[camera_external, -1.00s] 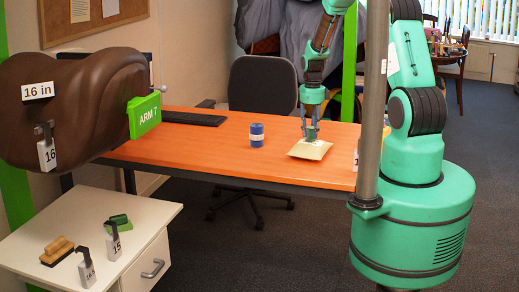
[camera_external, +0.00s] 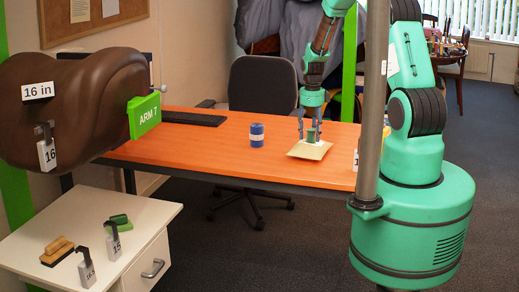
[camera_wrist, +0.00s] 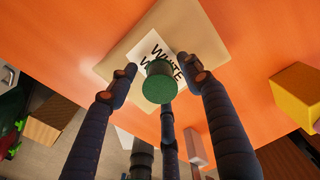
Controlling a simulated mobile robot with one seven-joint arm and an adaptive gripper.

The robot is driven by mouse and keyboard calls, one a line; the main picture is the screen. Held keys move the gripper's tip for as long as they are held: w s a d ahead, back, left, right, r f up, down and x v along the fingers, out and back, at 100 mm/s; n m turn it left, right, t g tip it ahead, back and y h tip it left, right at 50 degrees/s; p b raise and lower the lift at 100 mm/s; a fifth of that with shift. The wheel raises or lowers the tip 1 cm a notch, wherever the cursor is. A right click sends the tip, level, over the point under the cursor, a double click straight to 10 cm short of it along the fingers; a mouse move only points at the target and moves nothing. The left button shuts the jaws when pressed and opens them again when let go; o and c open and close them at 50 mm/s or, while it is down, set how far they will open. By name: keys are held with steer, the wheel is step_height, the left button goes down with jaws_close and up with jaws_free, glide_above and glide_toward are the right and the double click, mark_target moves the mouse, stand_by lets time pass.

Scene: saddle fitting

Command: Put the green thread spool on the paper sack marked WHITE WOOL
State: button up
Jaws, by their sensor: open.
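The green thread spool (camera_external: 311,136) stands upright on the tan paper sack (camera_external: 302,151), near the right end of the orange table. In the wrist view the green spool (camera_wrist: 158,88) covers part of the sack's white label, where "WHITE" and the start of a second word show; the sack (camera_wrist: 128,48) lies flat. My gripper (camera_external: 308,122) is open, its fingers spread around the spool from above. In the wrist view, gaps show between the side fingers of my gripper (camera_wrist: 163,74) and the spool; contact with the finger behind it is unclear.
A blue cylinder (camera_external: 257,135) stands left of the sack on the orange table (camera_external: 210,150). A dark flat item (camera_external: 193,118) lies at the table's back left. A yellow block (camera_wrist: 298,98) shows at the right in the wrist view. A grey post (camera_external: 374,100) stands in front of the table's right end.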

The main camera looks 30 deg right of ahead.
step_height(320, 180, up, 12)
steer(key=p, duration=0.1)
steer(key=shift+r, duration=0.15)
stand_by(0.5)
stand_by(0.5)
step_height(320, 180, up, 16)
steer(key=n+t, duration=0.1)
steer(key=n, duration=0.5)
glide_above(311, 129)
steer(key=s+a, duration=0.5)
steer(key=s, duration=0.1)
steer(key=s+a+r+n+t, duration=0.2)
steer(key=s+a+r+n, duration=0.2)
steer(key=s+r+n, duration=0.5)
steer(key=s+a+r+n+t, duration=0.1)
steer(key=s+a+r+n, duration=0.1)
steer(key=s, duration=0.7)
steer(key=s+a+r+n, duration=0.2)
steer(key=s+r+n, duration=0.3)
steer(key=s, duration=0.4)
steer(key=s+a+r+n+t, duration=0.1)
steer(key=s+n, duration=0.4)
steer(key=s, duration=0.5)
step_height(311, 129, up, 2)
steer(key=shift+a+r+n+t, duration=0.2)
steer(key=shift+a+n+t, duration=0.1)
steer(key=shift+a+n, duration=0.15)
steer(key=shift+s, duration=0.1)
